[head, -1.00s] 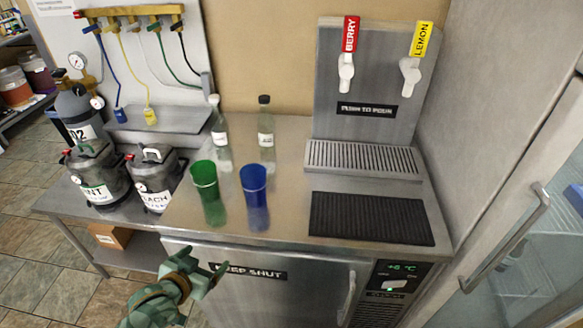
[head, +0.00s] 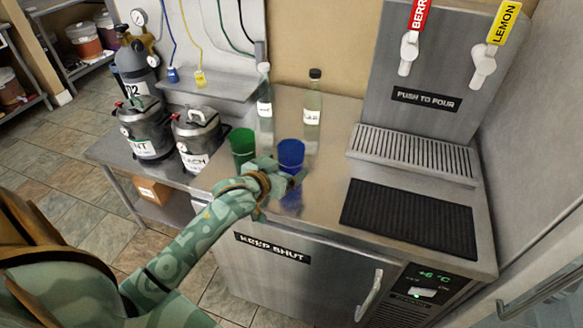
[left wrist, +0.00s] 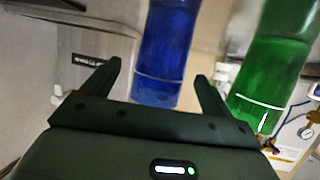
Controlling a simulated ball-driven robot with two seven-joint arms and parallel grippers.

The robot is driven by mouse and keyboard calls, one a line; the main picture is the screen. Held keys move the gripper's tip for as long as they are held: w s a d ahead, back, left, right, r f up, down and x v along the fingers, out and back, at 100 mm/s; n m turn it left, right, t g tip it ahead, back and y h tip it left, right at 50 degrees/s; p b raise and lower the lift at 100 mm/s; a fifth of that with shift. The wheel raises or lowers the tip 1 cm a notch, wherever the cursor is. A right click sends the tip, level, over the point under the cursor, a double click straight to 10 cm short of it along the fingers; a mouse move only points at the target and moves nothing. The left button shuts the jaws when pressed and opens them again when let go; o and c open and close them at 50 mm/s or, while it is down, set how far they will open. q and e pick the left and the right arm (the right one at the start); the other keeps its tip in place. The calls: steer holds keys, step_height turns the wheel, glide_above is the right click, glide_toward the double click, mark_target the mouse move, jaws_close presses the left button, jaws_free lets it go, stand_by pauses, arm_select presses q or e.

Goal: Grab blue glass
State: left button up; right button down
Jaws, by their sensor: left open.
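The blue glass (head: 291,154) stands upright on the steel counter in the head view, with its lower part partly behind my left gripper. My left gripper (head: 290,180) is open at the near side of the blue glass. In the left wrist view, the blue glass (left wrist: 165,55) shows between and beyond the two open fingers (left wrist: 158,85); I cannot tell whether they touch it. The green glass (head: 242,146) stands just left of the blue one, and it also shows in the left wrist view (left wrist: 272,75), outside the right-hand finger. My right gripper is not in view.
Two clear bottles (head: 313,100) stand behind the glasses. A black ribbed mat (head: 410,216) and the drip grille (head: 412,153) under the taps lie to the right. Dark kegs (head: 147,127) stand at left. The counter between glasses and mat is clear.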

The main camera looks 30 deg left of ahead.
arm_select(q)
steer(key=b+x, duration=0.1)
steer(key=x, duration=0.3)
steer(key=shift+w+a, duration=0.1)
steer(key=shift+w, duration=0.25)
steer(key=shift+s+r, duration=0.1)
steer(key=c, duration=1.2)
